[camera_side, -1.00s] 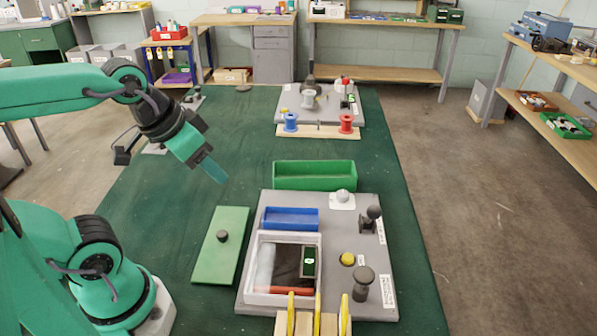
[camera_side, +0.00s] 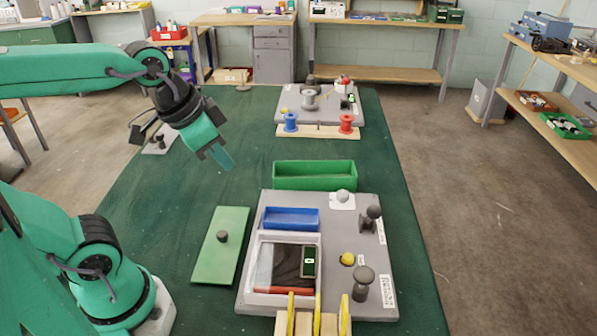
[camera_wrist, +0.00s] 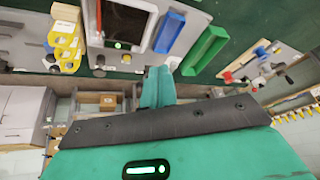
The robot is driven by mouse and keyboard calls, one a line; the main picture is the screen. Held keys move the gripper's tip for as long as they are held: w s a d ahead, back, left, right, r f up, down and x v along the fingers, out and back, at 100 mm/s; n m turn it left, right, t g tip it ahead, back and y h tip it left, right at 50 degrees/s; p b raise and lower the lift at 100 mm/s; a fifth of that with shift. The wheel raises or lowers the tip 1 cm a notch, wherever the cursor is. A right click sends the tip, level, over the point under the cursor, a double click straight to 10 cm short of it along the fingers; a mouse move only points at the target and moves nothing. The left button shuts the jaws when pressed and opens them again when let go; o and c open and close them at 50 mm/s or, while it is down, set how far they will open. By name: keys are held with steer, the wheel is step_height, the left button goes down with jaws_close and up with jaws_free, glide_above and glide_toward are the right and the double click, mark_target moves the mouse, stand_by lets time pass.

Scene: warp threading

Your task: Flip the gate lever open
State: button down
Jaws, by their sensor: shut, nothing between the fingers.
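My gripper (camera_side: 222,158) is shut and empty, hanging above the green mat to the left of the long green bin. In the wrist view its closed fingers (camera_wrist: 157,88) point up toward the work board. A grey board (camera_side: 340,235) carries a dark knobbed lever on a bracket (camera_side: 373,214) at its right edge and a larger dark knob (camera_side: 363,279) lower down, both beside white labels too small to read. A light knob (camera_side: 343,196) sits on a white plate at the top. I cannot tell which is the gate lever. My gripper is apart from all of them.
A white-framed tray (camera_side: 249,265) and a blue bin (camera_side: 291,226) sit on the board. A green bin (camera_side: 314,187) stands behind. A green lid-like plate with a knob (camera_side: 210,262) lies left. Farther back is another board with blue (camera_side: 291,122) and red spools (camera_side: 346,123).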

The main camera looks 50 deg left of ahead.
steer(key=w+d+m+g, duration=0.2)
steer(key=w+d+m, duration=0.7)
steer(key=w+m, duration=0.3)
steer(key=w+d+f+m+g, duration=0.1)
steer(key=w+d+f+m, duration=0.2)
steer(key=w+d+m, duration=0.1)
steer(key=w+d+f+m+g, duration=0.1)
steer(key=w+d+f+m, duration=0.3)
steer(key=d+m, duration=0.2)
steer(key=shift+w+d+m+g, duration=0.3)
steer(key=shift+w+d, duration=0.1)
steer(key=shift+d, duration=0.9)
steer(key=f, duration=1)
steer(key=shift+w+d+f, duration=0.15)
steer(key=shift+w+d, duration=0.05)
steer(key=shift+w+a+r, duration=0.45)
steer(key=shift+w+a, duration=0.1)
steer(key=shift+a, duration=0.25)
steer(key=shift+w+a+r, duration=0.4)
steer(key=shift+w+a, duration=0.1)
steer(key=shift+a, duration=0.3)
